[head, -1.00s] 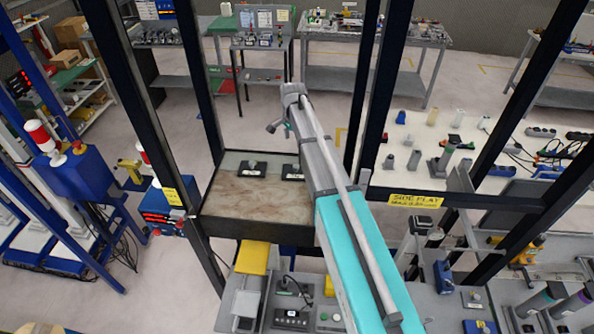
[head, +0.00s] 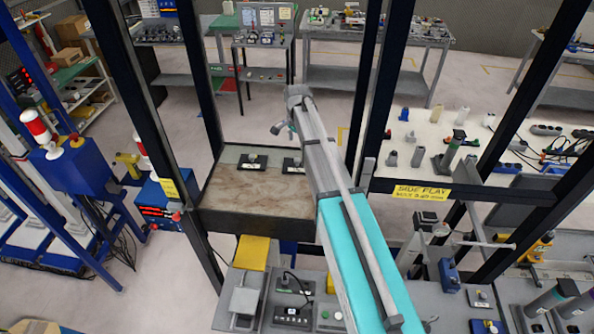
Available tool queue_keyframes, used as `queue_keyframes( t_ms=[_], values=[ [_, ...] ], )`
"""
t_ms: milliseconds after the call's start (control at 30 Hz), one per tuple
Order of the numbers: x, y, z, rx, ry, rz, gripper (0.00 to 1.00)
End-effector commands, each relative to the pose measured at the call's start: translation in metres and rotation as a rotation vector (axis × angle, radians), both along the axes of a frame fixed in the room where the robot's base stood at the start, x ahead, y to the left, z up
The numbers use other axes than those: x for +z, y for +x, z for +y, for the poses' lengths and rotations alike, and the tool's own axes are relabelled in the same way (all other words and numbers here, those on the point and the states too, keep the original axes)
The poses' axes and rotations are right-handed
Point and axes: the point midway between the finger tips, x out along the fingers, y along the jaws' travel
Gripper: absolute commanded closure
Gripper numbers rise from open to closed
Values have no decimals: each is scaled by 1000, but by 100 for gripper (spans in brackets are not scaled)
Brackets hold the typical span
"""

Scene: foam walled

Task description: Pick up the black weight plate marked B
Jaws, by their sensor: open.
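Two small black plates with pale knobs on top lie on the brown and grey stone-like tabletop (head: 240,190), inside a black frame. The left plate (head: 252,162) is in full view. The right plate (head: 292,166) lies close beside my arm. Their markings are too small to read, so I cannot tell which is B. My gripper (head: 279,128) is at the far end of my arm, small and partly hidden by it, above and beyond the plates in the picture. It is open, apart from both plates, and nothing shows in it.
Black frame posts (head: 208,85) stand around the stone-like table. A yellow sign (head: 422,193) hangs on the frame at right. A white table (head: 470,150) with bottles and cables stands at the right. A lower grey bench with boxes (head: 293,317) is in front. The front half of the stone-like tabletop is bare.

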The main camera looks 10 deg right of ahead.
Motion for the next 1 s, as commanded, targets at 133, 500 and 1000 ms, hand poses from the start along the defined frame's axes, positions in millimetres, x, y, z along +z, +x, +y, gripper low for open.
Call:
queue_keyframes(
  t_ms=[133, 500, 1000],
  values=[
    [-16, 0, 0, 0, 0, 0, 21],
    [-38, 0, -1, -1, 0, 0, 21],
    [-40, 0, -2, -2, 0, 0, 21]
  ],
)
